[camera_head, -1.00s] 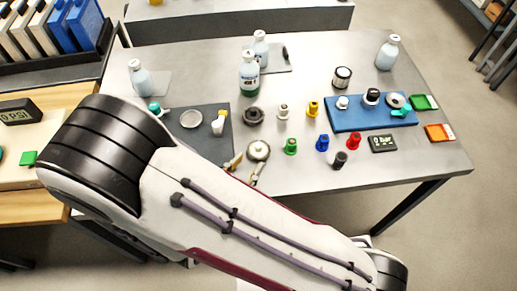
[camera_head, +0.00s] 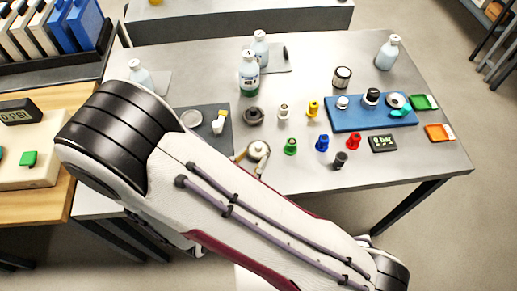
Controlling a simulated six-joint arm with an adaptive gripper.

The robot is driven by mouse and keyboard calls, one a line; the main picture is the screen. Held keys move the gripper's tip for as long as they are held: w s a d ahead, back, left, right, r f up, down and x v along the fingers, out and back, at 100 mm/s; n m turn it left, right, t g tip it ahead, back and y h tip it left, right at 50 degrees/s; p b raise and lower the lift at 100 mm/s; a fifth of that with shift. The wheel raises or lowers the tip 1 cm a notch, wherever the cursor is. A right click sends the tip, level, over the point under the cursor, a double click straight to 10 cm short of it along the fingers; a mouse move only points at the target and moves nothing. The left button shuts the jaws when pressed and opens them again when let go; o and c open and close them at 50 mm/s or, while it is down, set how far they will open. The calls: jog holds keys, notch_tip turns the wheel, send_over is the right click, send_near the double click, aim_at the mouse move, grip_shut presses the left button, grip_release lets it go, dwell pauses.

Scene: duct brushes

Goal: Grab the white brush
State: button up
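The likely white brush (camera_head: 283,111) is a small, upright, white piece with a wider base. It stands near the middle of the grey table (camera_head: 440,165), between a dark round piece (camera_head: 253,116) and a yellow piece (camera_head: 313,108). It looks fully uncovered, but its bristles are too small to make out.
Green (camera_head: 291,146), blue (camera_head: 322,143), red (camera_head: 352,141) and black (camera_head: 340,160) pieces stand in front. A blue mat (camera_head: 345,122) holds small parts. Bottles (camera_head: 249,75) stand behind. The right table corner is bare.

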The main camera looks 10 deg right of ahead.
aim_at(257, 149)
jog(key=shift+w, duration=0.1)
jog(key=shift+a+x, duration=0.25)
jog(key=shift+x, duration=2.45)
jog(key=shift+a, duration=0.15)
grip_shut()
